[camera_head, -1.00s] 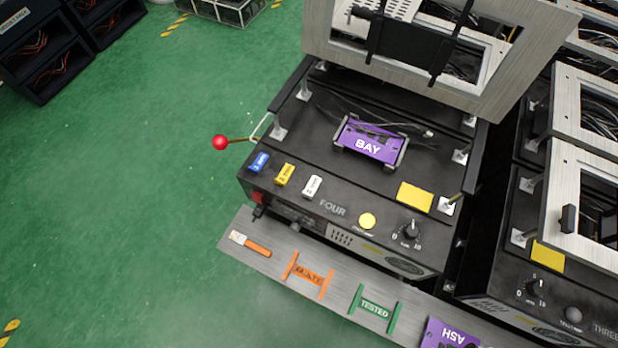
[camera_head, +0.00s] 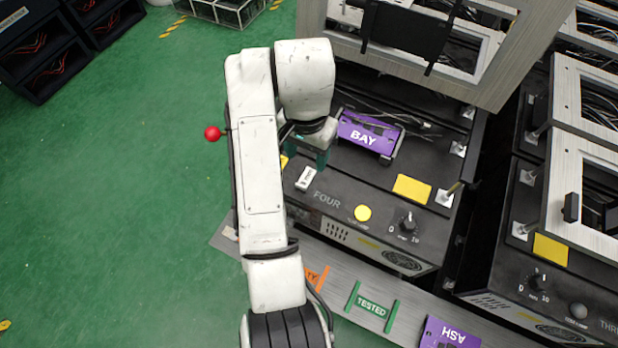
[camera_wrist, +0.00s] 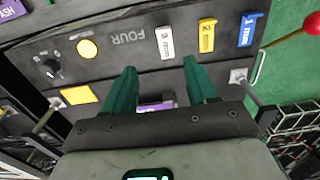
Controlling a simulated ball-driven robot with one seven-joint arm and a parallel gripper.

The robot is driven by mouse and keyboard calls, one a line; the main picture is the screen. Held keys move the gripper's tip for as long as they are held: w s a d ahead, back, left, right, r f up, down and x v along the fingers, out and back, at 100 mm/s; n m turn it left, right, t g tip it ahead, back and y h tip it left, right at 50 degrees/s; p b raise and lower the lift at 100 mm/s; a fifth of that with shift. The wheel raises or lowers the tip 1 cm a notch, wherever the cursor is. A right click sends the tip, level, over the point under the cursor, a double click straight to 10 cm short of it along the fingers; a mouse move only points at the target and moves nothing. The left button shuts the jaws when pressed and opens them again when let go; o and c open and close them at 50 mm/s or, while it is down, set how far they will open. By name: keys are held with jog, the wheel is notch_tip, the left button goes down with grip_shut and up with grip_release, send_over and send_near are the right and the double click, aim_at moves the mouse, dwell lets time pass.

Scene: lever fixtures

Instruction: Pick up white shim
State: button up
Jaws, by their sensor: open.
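The white shim (camera_head: 305,178) lies on the top of the black FOUR fixture, near its front edge. In the wrist view the white shim (camera_wrist: 165,43), marked 3, shows just beyond the fingertips, roughly in line with the gap between them. My gripper (camera_wrist: 160,68) has two green fingers, open and empty, apart from the shim. In the head view my gripper (camera_head: 308,150) is partly hidden by my arm, above the fixture behind the shim.
A yellow shim (camera_wrist: 207,35) and a blue shim (camera_wrist: 248,29) stand beside the white one. The purple BAY module (camera_head: 365,138) lies behind it. A red-knobbed lever (camera_head: 212,133) sticks out at the left. A raised frame (camera_head: 480,85) stands at the back.

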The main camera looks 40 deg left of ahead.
aim_at(303, 183)
jog(key=shift+s+a+f+b, duration=0.15)
jog(key=shift+f+b, duration=0.1)
jog(key=shift+f, duration=1.55)
jog(key=shift+a+f+b, duration=0.1)
jog(key=shift+f+b, duration=0.15)
jog(key=shift+f, duration=1.5)
jog(key=shift+s+a+f+b, duration=0.15)
jog(key=shift+f+b, duration=0.1)
jog(key=shift+f, duration=1.55)
grip_shut()
jog(key=shift+r, duration=0.1)
jog(key=shift+r, duration=0.45)
notch_tip(303, 183, up, 2)
jog(key=shift+r, duration=0.2)
jog(key=s+r+p, duration=0.9)
jog(key=s, duration=0.5)
jog(key=shift+a+r, duration=0.15)
jog(key=shift+r, duration=0.15)
